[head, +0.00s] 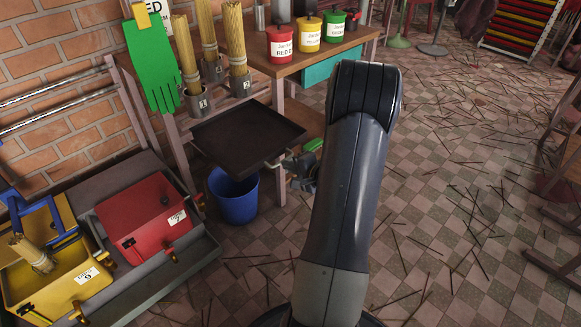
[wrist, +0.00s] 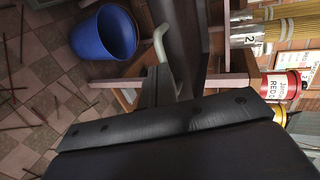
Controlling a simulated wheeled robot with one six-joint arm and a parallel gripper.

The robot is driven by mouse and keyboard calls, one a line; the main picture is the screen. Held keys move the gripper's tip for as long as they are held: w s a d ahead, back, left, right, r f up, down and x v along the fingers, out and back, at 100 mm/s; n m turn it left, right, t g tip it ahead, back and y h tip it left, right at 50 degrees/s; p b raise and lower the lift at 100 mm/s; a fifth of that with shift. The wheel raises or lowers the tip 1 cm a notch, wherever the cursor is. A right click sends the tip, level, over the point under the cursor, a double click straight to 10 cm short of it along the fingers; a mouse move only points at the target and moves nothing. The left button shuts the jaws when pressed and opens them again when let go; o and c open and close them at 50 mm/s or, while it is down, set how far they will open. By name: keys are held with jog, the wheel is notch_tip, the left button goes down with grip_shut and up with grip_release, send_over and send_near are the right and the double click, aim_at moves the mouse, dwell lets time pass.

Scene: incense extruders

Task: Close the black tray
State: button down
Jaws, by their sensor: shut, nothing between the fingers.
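The black tray (head: 248,131) sticks out from the front of the wooden table in the head view, pulled out and empty. In the wrist view its dark edge (wrist: 194,28) shows at the top with a pale curved handle (wrist: 162,45). My gripper (wrist: 158,76) is shut and empty, its fingers close to the handle; I cannot tell whether they touch. In the head view my gripper (head: 292,163) is at the tray's front right edge by the handle, partly hidden behind my arm.
A blue bucket (head: 234,194) stands on the floor under the tray. Red (head: 148,216) and yellow bins (head: 55,272) are at left. The floor at right has scattered sticks.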

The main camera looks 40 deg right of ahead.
aim_at(250, 142)
jog(key=w+b, duration=0.2)
jog(key=w, duration=0.4)
jog(key=w+a+b, duration=0.1)
jog(key=w+b, duration=0.1)
jog(key=w, duration=0.3)
jog(key=w+b, duration=0.3)
jog(key=w, duration=0.3)
jog(key=shift+w+a, duration=0.25)
jog(key=shift+w, duration=0.7)
jog(key=shift+r, duration=0.1)
